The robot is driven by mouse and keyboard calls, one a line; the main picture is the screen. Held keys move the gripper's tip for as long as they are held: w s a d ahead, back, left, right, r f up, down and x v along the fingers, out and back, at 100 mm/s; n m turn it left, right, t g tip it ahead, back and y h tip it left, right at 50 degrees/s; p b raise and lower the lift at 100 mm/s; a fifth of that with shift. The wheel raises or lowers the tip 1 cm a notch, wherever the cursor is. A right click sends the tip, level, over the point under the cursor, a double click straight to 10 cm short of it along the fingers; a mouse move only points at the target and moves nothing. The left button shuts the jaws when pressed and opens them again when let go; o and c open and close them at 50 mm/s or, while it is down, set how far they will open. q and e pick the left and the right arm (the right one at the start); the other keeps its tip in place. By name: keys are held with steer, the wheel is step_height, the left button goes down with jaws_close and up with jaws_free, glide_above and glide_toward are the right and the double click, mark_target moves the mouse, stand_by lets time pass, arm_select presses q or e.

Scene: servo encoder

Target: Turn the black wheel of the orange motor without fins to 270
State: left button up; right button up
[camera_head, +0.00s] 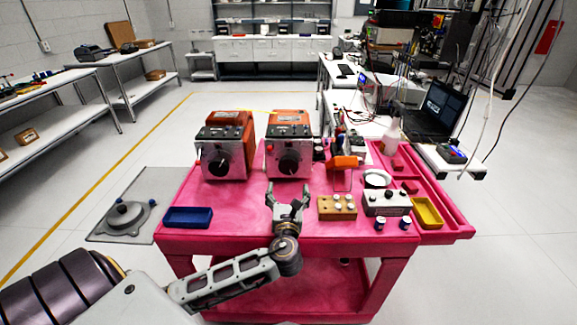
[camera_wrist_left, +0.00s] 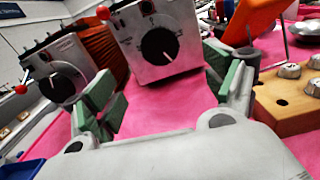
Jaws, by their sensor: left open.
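Two orange motors with grey front panels stand on the pink cart. The left motor (camera_head: 247,135) has a black wheel (camera_head: 217,168); in the left wrist view its orange side (camera_wrist_left: 103,45) looks ribbed, like fins. The right motor (camera_head: 290,117) shows no clear fins. Its black wheel (camera_head: 289,165) also shows in the left wrist view (camera_wrist_left: 158,46), with a small white mark at its lower right. My left gripper (camera_head: 288,191) is open and empty, in front of the right motor and apart from its wheel. My right gripper is out of view.
A blue tray (camera_head: 188,217) lies at the cart's front left. The cart top between blue tray and gripper is clear.

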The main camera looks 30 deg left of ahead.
mark_target(289, 168)
arm_select(q)
steer(key=shift+x, duration=6.9)
steer(key=shift+c, duration=0.4)
steer(key=c, duration=0.9)
